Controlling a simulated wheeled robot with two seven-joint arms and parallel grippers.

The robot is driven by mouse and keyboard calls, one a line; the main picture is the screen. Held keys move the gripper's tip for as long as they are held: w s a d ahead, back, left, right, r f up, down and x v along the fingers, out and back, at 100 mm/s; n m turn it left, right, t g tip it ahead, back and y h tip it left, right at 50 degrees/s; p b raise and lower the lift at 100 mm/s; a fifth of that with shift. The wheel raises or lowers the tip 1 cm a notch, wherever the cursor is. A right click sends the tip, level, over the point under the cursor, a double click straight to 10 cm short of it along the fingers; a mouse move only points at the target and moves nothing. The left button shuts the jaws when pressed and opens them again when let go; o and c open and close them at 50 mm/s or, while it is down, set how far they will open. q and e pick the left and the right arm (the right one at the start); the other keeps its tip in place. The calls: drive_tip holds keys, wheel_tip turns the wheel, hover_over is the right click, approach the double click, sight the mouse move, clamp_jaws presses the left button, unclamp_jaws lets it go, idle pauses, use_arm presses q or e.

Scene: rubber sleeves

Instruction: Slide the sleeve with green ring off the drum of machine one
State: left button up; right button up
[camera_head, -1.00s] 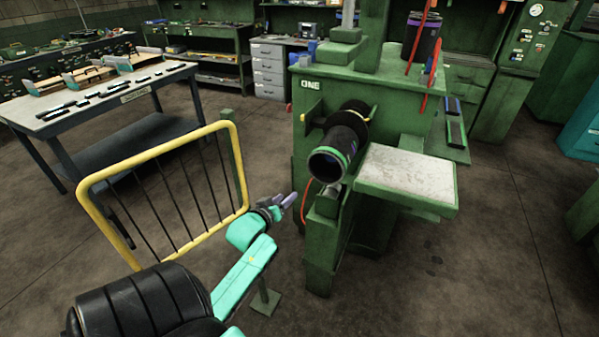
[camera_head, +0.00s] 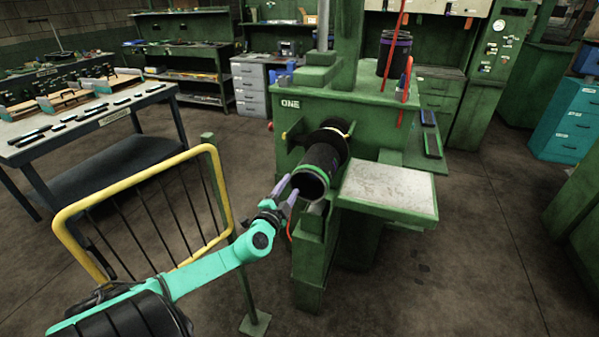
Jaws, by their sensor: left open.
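Machine one (camera_head: 372,112) is a green cabinet with a "ONE" label on its front. A black sleeve (camera_head: 322,160) sits on its drum, which points toward me. A green ring (camera_head: 303,177) shows around the sleeve's near end. My left gripper (camera_head: 289,190) is open and empty. Its two purple-grey fingers are just left of the sleeve's near end; I cannot tell whether they touch it. My right gripper is not in view.
A grey-topped shelf (camera_head: 390,190) juts out right of the sleeve. A yellow barrier (camera_head: 135,180) stands left of the machine, close to my left arm. A tool table (camera_head: 85,120) is at the far left. Open floor lies at the right.

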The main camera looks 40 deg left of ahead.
sight(301, 168)
use_arm(q)
drive_tip(key=b+x, duration=0.4)
drive_tip(key=x, duration=0.4)
drive_tip(key=shift+w+a+f, duration=0.15)
drive_tip(key=shift+w, duration=0.15)
drive_tip(key=shift+w+a+b, duration=0.15)
drive_tip(key=shift+w+b, duration=0.3)
drive_tip(key=shift+w, duration=0.1)
drive_tip(key=shift+r, duration=0.2)
clamp_jaws()
idle(0.6)
